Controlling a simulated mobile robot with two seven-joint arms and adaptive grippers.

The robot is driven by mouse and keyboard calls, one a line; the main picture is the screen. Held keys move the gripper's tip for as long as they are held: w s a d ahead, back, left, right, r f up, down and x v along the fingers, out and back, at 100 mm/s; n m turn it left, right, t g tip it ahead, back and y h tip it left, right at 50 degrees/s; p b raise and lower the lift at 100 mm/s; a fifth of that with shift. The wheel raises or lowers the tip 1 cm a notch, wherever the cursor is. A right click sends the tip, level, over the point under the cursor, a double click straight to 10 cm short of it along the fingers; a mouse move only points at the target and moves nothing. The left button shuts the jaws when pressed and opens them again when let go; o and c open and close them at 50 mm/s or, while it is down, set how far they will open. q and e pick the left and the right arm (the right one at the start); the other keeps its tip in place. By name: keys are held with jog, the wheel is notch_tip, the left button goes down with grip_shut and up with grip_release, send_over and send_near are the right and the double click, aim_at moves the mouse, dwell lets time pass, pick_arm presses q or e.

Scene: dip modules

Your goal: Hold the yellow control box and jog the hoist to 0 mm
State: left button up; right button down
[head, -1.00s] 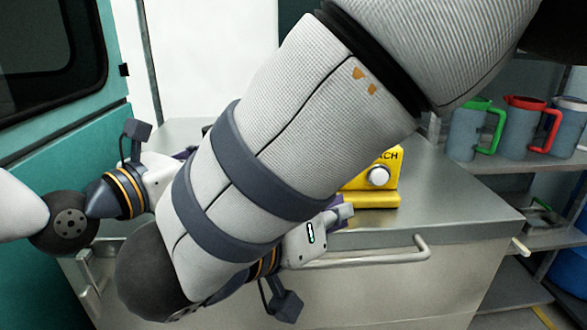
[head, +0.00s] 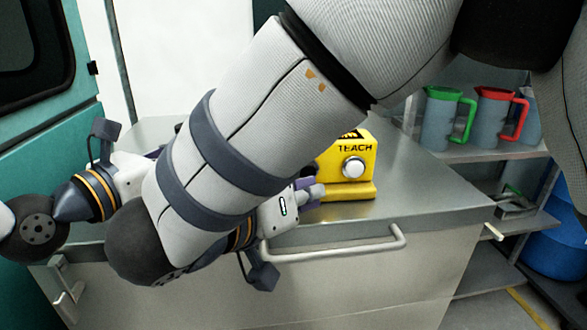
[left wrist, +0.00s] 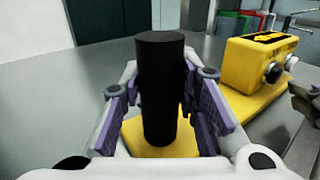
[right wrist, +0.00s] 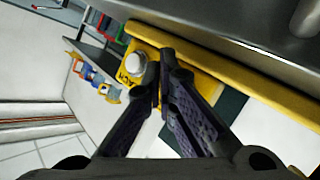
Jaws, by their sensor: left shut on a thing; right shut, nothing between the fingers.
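The yellow control box (head: 360,152), marked TEACH, stands on the metal worktop with a white round knob (head: 353,167) on its front. In the left wrist view the box (left wrist: 260,62) sits on a yellow base, with a black upright cylinder (left wrist: 160,85) beside it. My left gripper (left wrist: 162,100) is shut around that cylinder; in the head view my right arm hides it. My right gripper (head: 318,190) is shut and empty, just left of and below the white knob. In the right wrist view its closed fingertips (right wrist: 163,72) are close to the knob; contact cannot be told. No hoist reading is visible.
The metal worktop (head: 425,185) has a front bar handle (head: 340,247) and free space right of the box. Shelves at the right hold jugs with green (head: 447,118) and red (head: 497,115) handles. A blue drum (head: 555,240) stands below. A teal door (head: 55,125) is at the left.

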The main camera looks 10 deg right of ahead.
dwell(0.8)
jog(key=shift+w, duration=0.4)
jog(key=shift+w, duration=0.65)
dwell(0.6)
jog(key=shift+s, duration=0.1)
dwell(0.4)
jog(key=shift+s, duration=1)
jog(key=shift+s+a, duration=0.1)
jog(key=shift+s, duration=2.4)
